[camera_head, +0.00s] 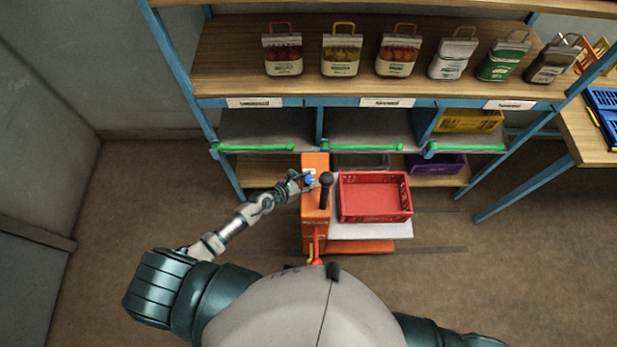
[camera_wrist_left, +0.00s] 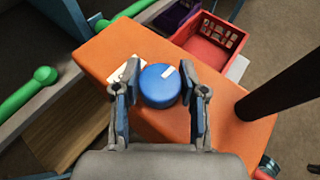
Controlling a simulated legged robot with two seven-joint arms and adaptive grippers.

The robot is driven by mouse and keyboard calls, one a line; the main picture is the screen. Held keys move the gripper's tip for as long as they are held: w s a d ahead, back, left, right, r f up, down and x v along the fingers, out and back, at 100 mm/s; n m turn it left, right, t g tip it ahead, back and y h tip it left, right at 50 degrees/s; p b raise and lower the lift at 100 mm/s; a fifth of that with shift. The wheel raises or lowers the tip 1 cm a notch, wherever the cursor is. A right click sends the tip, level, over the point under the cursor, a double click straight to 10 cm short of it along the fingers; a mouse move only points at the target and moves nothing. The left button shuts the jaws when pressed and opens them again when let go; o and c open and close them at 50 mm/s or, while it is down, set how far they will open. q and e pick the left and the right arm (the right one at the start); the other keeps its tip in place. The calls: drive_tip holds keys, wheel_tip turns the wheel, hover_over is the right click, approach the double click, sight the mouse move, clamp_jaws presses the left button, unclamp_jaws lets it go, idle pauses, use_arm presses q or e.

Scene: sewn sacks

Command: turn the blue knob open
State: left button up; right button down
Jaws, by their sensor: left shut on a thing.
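The blue knob (camera_wrist_left: 160,86) is a round dial with a white mark on its top, set on an orange box (camera_wrist_left: 140,50). In the head view the knob (camera_head: 309,180) shows small on top of the orange box (camera_head: 315,208). My left gripper (camera_wrist_left: 160,100) is around the knob, one finger on each side, shut on it. The left gripper also shows in the head view (camera_head: 299,183), reaching in from the left. The white mark points up and slightly right in the left wrist view. My right gripper is not in view.
A black post (camera_head: 325,190) rises beside the knob. A red crate (camera_head: 375,197) stands right of the orange box. Behind is a shelf (camera_head: 230,60) with several sacks (camera_head: 341,55) and green handles (camera_head: 365,147). A wooden table (camera_head: 585,130) is at the right.

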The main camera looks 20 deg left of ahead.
use_arm(q)
drive_tip(key=shift+w+r, duration=0.15)
drive_tip(key=shift+r, duration=0.1)
idle(0.3)
drive_tip(key=o, duration=1.1)
drive_tip(key=shift+o, duration=0.2)
drive_tip(key=shift+f, duration=0.15)
drive_tip(key=v, duration=1.2)
drive_tip(key=shift+f, duration=0.15)
